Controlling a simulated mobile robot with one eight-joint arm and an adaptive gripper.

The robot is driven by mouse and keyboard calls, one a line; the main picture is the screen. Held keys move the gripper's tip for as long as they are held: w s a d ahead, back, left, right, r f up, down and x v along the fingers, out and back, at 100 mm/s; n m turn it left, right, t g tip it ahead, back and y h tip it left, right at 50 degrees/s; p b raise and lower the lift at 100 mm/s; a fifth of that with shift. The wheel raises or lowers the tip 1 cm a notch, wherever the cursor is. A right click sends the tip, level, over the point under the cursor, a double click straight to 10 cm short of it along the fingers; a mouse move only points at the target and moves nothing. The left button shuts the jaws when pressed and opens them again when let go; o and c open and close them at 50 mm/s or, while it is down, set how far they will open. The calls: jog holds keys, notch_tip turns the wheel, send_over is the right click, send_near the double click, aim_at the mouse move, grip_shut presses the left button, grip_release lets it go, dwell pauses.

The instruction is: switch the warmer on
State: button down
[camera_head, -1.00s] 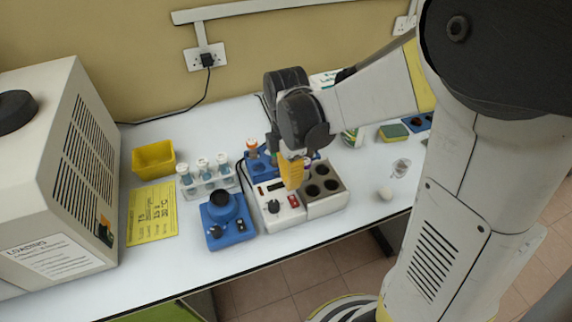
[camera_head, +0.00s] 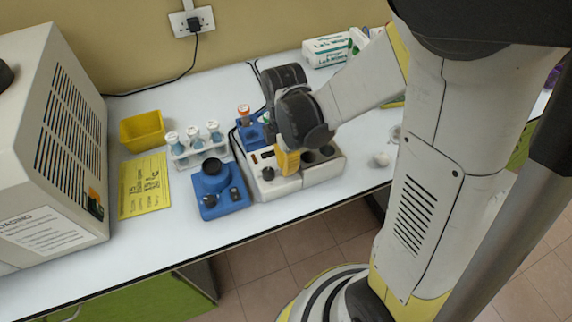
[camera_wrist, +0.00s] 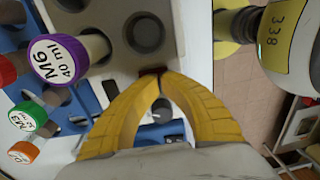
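The warmer has a white control box (camera_head: 283,187) with a dark knob (camera_head: 268,174) and a small display, joined to a grey block (camera_head: 327,175) with round wells. My gripper (camera_head: 288,172) points down over the front right of the control box, its yellow fingertips hiding the switch in the head view. In the wrist view my gripper (camera_wrist: 160,78) has its fingertips together, with nothing held between them. A sliver of the dark red switch (camera_wrist: 152,71) shows right at the tips. I cannot tell whether they touch it or which way it is set.
A blue device (camera_head: 221,192) stands left of the warmer, with a rack of blue vials (camera_head: 200,152) behind it. A purple-capped M6 vial (camera_wrist: 68,57) stands close to the fingers in the wrist view. A yellow bin (camera_head: 142,130) and a large pale machine (camera_head: 45,150) are further left.

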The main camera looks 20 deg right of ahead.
jog(key=shift+s+f, duration=0.25)
jog(key=shift+r, duration=0.1)
jog(key=shift+w, duration=0.1)
jog(key=shift+w+r, duration=0.15)
jog(key=shift+w, duration=0.65)
jog(key=shift+r, duration=0.1)
jog(key=shift+a+r+p, duration=0.1)
jog(key=shift+r+p, duration=0.2)
notch_tip(320, 180, up, 13)
jog(key=w+p, duration=0.1)
jog(key=p, duration=0.4)
jog(key=shift+w+p, duration=0.3)
